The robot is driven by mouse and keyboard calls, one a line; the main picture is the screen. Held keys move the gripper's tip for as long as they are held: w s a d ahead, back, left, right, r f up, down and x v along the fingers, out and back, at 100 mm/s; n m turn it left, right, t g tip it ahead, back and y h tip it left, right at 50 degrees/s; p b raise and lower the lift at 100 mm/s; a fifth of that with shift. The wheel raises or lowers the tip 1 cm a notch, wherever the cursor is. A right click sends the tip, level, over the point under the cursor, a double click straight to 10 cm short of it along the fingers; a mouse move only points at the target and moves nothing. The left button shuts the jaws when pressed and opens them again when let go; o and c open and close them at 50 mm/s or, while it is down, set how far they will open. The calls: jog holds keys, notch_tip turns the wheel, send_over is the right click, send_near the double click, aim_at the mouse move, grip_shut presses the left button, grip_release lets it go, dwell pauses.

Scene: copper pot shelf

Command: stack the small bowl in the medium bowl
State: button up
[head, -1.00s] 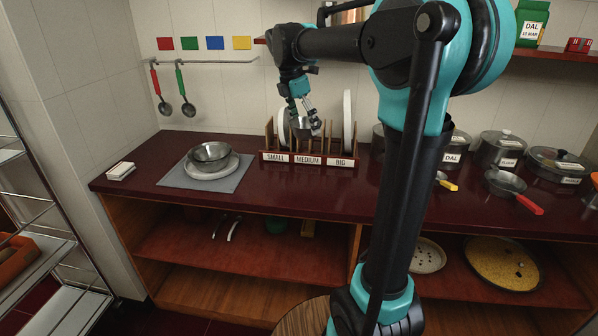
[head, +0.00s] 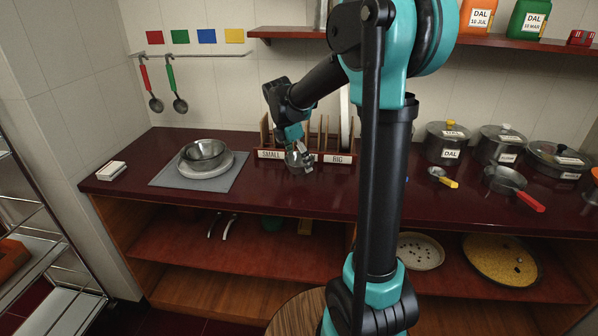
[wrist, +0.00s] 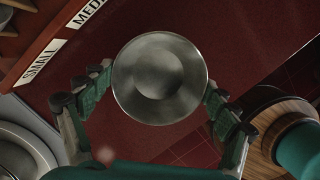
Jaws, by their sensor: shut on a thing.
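My gripper (head: 301,166) is shut on the small metal bowl (head: 294,158), in front of the rack. In the head view the bowl is small and partly covered by the fingers, and looks tilted. In the wrist view the round bowl (wrist: 160,78) sits between the fingers (wrist: 150,98), its inside empty and facing the camera.
A wooden rack (head: 337,158) with size labels holds an upright plate (head: 345,117) behind my gripper. A white stack (head: 111,170) lies left of the grey mat (head: 165,178). Several pots and a red-handled pan (head: 505,179) stand right. The dark red counter front is clear.

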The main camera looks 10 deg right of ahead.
jog(key=shift+f, duration=2.2)
jog(key=o, duration=1)
jog(key=shift+f, duration=0.15)
